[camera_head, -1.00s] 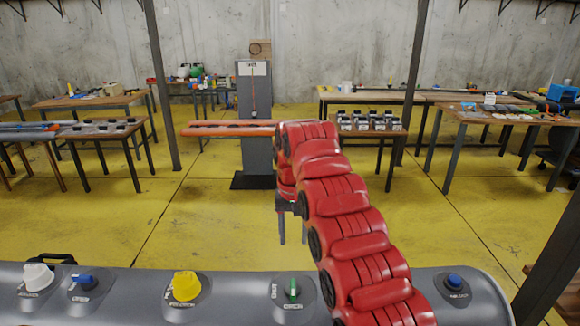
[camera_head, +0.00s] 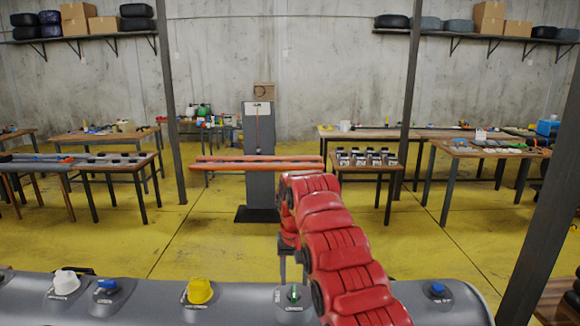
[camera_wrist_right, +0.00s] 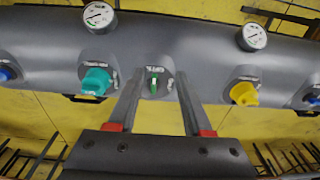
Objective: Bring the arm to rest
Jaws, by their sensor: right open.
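A green-handled valve (camera_wrist_right: 155,82) on the tube shows between the fingers in that view; I cannot tell the exact distance. The green valve also shows in the head view (camera_head: 294,293). My left gripper is not in view.
The tube carries a yellow knob (camera_head: 200,291), a white knob (camera_head: 66,282) and blue knobs. Two gauges (camera_wrist_right: 99,17) show in the wrist view. Yellow floor between is clear.

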